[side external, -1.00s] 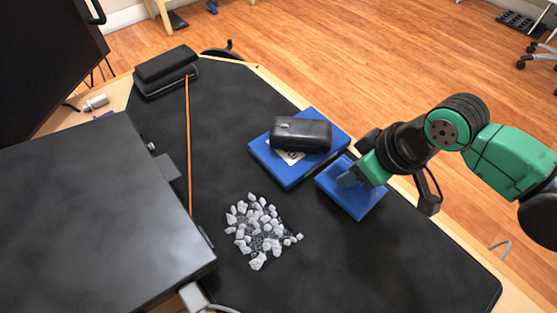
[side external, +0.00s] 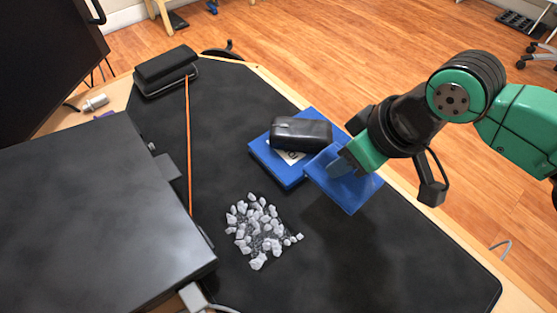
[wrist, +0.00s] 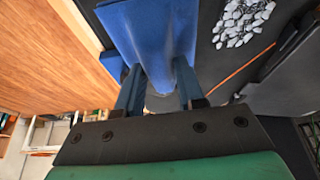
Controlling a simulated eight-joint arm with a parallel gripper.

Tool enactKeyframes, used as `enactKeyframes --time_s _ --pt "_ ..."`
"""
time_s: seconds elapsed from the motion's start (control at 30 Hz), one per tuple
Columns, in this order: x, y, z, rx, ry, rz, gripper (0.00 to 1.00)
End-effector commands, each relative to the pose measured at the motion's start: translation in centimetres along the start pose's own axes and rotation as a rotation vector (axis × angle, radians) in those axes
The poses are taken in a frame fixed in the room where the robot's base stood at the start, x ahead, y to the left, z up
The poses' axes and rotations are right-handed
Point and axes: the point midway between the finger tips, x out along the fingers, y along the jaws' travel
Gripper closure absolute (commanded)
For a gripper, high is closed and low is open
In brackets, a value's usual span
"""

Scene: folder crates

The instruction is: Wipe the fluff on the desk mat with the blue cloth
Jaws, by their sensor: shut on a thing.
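The blue cloth (side external: 344,188) is a flat blue square, raised a little above the black desk mat (side external: 390,240) with a shadow under it. My gripper (side external: 343,164) is shut on the cloth from above. In the wrist view the cloth (wrist: 150,30) spreads out beyond the fingers (wrist: 158,92), bunched between them. The fluff (side external: 260,232) is a patch of whitish-grey clumps on the mat, left of the cloth and apart from it. It also shows in the wrist view (wrist: 240,20) at the upper right.
A blue folder (side external: 268,160) with a black case (side external: 301,134) on it lies just behind and left of the cloth. A large dark box (side external: 90,220) fills the left. An orange stick (side external: 188,150) and a black case at the back (side external: 165,68) lie on the mat. The front right is clear.

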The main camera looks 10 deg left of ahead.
Motion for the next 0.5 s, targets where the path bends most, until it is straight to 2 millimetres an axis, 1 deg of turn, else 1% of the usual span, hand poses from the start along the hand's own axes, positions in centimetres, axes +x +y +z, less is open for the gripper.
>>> enactKeyframes --time_s 0.03,0.1,0.2,0.3,0.4,0.5 --pt "-0.1 -1.8 -0.5 -0.008 -0.002 -0.002 1.00" --pt "-0.2 -4.2 -1.0 -0.001 -0.004 0.001 1.00" --pt "-0.6 -7.4 -1.5 0.010 -0.002 0.006 1.00" --pt "-0.9 -9.6 -1.7 0.020 0.002 0.010 1.00" --pt "-1.1 -10.6 -1.8 0.028 0.005 0.013 1.00" --pt "-1.1 -10.8 -1.8 0.032 0.006 0.014 1.00"
